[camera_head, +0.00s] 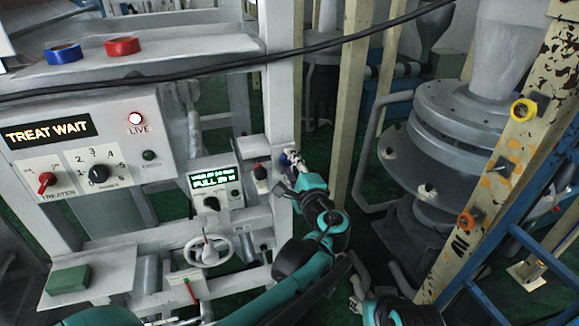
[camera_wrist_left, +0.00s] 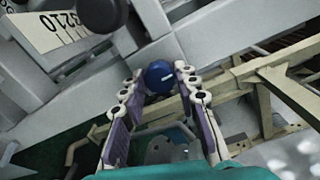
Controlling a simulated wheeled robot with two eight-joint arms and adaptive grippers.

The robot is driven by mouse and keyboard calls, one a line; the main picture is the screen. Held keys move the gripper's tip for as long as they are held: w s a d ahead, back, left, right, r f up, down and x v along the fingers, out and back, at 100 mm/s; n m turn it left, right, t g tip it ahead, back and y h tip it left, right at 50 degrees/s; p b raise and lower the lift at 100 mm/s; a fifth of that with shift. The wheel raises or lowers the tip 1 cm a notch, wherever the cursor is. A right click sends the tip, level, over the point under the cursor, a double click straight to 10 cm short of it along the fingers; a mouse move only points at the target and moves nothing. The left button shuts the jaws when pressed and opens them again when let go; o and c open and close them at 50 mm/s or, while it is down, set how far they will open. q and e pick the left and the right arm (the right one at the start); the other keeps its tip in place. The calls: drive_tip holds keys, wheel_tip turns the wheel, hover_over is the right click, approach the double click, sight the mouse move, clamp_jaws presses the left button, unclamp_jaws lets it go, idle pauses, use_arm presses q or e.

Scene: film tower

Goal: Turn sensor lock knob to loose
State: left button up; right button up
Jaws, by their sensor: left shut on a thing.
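A round dark-blue knob (camera_wrist_left: 158,76) with a white pointer line sits between the fingertips of my left gripper (camera_wrist_left: 155,84) in the left wrist view. It appears to be the sensor lock knob; no label on it is readable. In the head view my left gripper (camera_head: 291,160) is at the white upright post, right of the small display panel, and mostly hides the knob. The left gripper is shut on the knob. A grey part that may be my right gripper (camera_head: 358,288) shows at the bottom of the head view; its jaws are unclear.
A white scale with numbers (camera_wrist_left: 60,30) is left of the knob. A TREAT WAIT panel (camera_head: 90,140) is farther left. A black cable (camera_head: 330,40) crosses above.

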use_arm(q)
drive_tip(key=n+b, duration=0.1)
drive_tip(key=n, duration=0.3)
drive_tip(key=shift+f, duration=0.1)
drive_tip(key=shift+n+b, duration=0.35)
drive_tip(key=shift+n, duration=1.75)
drive_tip(key=o, duration=1.2)
drive_tip(key=shift+c, duration=0.2)
drive_tip(key=shift+s, duration=0.1)
drive_tip(key=v, duration=1.2)
drive_tip(key=shift+a, duration=0.15)
